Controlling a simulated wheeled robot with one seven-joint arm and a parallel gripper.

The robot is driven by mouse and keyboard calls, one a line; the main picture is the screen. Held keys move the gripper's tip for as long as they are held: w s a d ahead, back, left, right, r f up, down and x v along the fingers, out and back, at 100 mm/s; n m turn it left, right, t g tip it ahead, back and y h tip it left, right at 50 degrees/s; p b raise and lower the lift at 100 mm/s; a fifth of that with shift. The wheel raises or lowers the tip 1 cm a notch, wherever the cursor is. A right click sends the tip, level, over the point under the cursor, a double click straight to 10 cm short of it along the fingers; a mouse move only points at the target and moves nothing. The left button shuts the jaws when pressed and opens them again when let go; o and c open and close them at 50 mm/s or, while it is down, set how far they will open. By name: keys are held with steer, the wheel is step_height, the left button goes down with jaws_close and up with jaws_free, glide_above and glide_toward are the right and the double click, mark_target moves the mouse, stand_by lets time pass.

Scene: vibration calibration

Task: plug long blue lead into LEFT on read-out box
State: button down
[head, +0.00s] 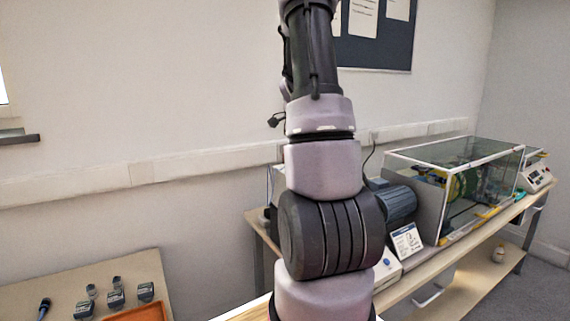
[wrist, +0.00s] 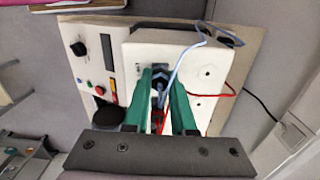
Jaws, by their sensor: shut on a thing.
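In the wrist view, my gripper (wrist: 161,72) has green fingers closed on the dark end of a blue lead (wrist: 175,68). The lead runs up and right from the fingertips and loops over the top of a white box (wrist: 218,58). The fingertips are over the face of this box, which has small dark holes in its right part. I cannot tell whether the plug touches a socket, and no LEFT label is readable. My gripper is out of sight in the head view, where my arm fills the middle.
In the wrist view, a panel (wrist: 92,70) with a knob, display and coloured buttons adjoins the box on the left. Red leads (wrist: 213,94) hang at its right. In the head view, a glass-sided enclosure (head: 455,180) stands on the right bench. An orange tray (head: 138,312) is lower left.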

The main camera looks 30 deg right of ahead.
steer(key=m, duration=0.3)
steer(key=shift+m, duration=2)
steer(key=m, duration=0.4)
steer(key=c, duration=0.7)
jaws_free()
steer(key=shift+o, duration=0.2)
steer(key=shift+r, duration=0.1)
